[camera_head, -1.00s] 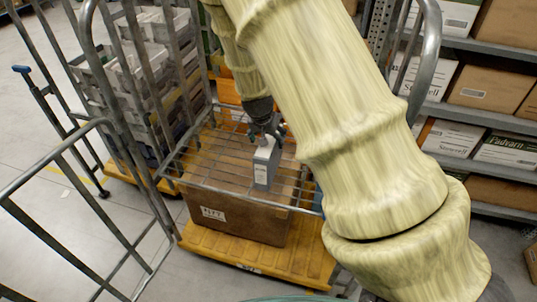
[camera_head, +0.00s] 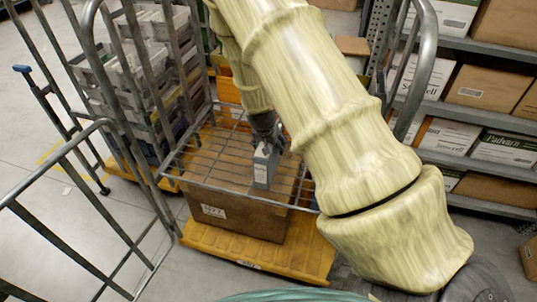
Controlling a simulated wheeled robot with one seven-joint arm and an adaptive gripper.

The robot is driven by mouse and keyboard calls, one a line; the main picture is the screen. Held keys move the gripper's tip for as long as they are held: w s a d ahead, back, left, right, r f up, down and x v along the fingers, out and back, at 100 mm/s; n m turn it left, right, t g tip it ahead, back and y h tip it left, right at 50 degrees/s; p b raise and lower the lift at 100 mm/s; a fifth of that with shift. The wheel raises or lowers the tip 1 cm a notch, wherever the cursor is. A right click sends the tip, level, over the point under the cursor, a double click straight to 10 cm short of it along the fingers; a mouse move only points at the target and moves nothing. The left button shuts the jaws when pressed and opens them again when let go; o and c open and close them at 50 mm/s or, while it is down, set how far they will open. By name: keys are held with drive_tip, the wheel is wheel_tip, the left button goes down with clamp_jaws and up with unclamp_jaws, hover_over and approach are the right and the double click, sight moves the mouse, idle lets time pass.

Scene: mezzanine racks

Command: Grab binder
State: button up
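A grey binder (camera_head: 263,173) with a pale label stands upright on the wire shelf (camera_head: 215,164) of a roll cage, above a brown cardboard box (camera_head: 236,217). My gripper (camera_head: 267,143) comes down from above and behind, at the top of the binder. The binder's upper part overlaps the fingers, so I cannot tell whether they are open or shut on it. My pale yellow arm crosses the middle of the view and hides the right side of the cage.
The cage has a yellow base (camera_head: 255,257) and metal side rails. Another cage with stacked grey crates (camera_head: 137,62) stands at the back left. Racks with cardboard boxes (camera_head: 474,93) line the right. Bare grey floor (camera_head: 62,235) shows at the left.

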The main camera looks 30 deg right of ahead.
drive_tip(key=shift+w+d+f, duration=0.1)
drive_tip(key=shift+f, duration=0.15)
drive_tip(key=shift+f, duration=0.25)
idle(0.6)
drive_tip(key=c, duration=1.2)
